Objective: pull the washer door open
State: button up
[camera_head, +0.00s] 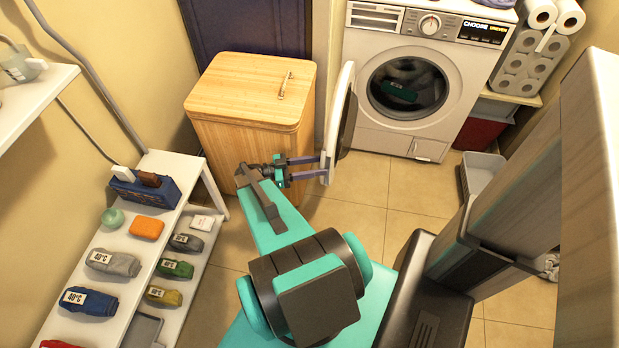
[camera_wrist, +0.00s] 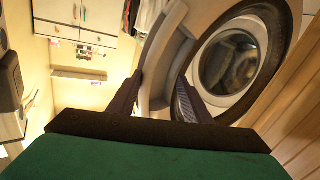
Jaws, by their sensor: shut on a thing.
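The white washer (camera_head: 418,75) stands against the back wall, with its round opening (camera_head: 405,88) uncovered and dark inside, a dark green item showing in it. The washer door (camera_head: 340,118), white-rimmed with dark glass, is swung wide out on the left side, seen nearly edge-on. My gripper (camera_head: 325,168) reaches the lower free edge of the door and is shut on it. In the wrist view my gripper (camera_wrist: 160,100) has a finger on either side of the pale door rim (camera_wrist: 158,72). The exact contact is partly hidden by the fingers.
A wooden hamper (camera_head: 245,95) stands left of the open door, close to my arm. A white shelf (camera_head: 140,225) with folded clothes is at the left. A red bin (camera_head: 485,122) and grey tray (camera_head: 484,172) are at the right. Tiled floor (camera_head: 400,200) before the washer is clear.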

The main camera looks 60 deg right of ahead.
jog(key=shift+w+d, duration=0.1)
jog(key=shift+d, duration=0.05)
jog(key=shift+w, duration=0.15)
jog(key=v, duration=1.3)
jog(key=shift+a, duration=0.45)
